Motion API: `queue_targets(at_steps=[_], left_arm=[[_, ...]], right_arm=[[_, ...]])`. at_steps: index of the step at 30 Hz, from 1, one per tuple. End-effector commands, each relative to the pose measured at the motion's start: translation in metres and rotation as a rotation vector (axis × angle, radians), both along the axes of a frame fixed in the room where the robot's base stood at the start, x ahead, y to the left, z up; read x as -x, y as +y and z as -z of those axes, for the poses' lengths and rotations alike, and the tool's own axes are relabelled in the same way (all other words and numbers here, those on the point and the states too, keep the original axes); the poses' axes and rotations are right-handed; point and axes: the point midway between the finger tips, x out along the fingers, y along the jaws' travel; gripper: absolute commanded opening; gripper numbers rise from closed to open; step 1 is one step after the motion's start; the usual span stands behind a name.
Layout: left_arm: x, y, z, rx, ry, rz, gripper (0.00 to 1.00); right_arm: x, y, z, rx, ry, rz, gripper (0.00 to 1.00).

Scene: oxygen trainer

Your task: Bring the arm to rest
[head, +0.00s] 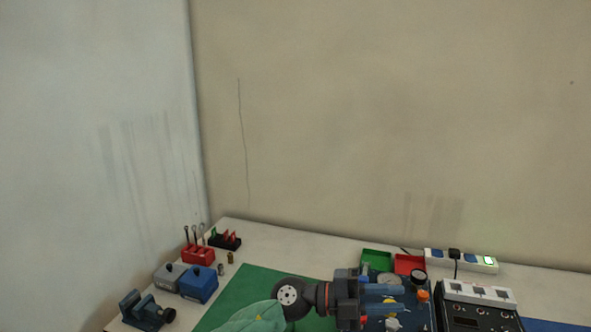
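My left arm comes in at the bottom with a pale green link. A dark round wrist joint and my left gripper (362,298) point to the right over the table. The gripper's tips lie in front of the left part of the blue oxygen trainer board (410,312), which carries gauges and an orange knob. My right gripper is not in view.
A green mat (238,290) lies under the arm. Green (377,259) and red (409,264) trays, a power strip (461,261) and a black-and-white device (478,305) stand at the right. A red rack (198,254), a blue box (198,284) and a vise (143,309) stand at the left.

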Motion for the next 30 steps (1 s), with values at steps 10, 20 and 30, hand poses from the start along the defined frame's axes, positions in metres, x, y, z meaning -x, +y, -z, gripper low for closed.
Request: queue_targets(at_steps=[10, 20, 30], left_arm=[[-0.037, 0.064, -0.036, 0.456, 0.300, -0.385, 0.24], [-0.077, 0.166, 0.013, 0.664, 0.649, -0.854, 0.24], [-0.062, 0.272, 0.135, 0.612, 1.066, -1.345, 0.24]], right_arm=[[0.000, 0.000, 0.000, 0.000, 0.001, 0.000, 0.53], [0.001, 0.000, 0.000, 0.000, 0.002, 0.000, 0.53], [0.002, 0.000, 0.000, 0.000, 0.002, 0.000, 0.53]])
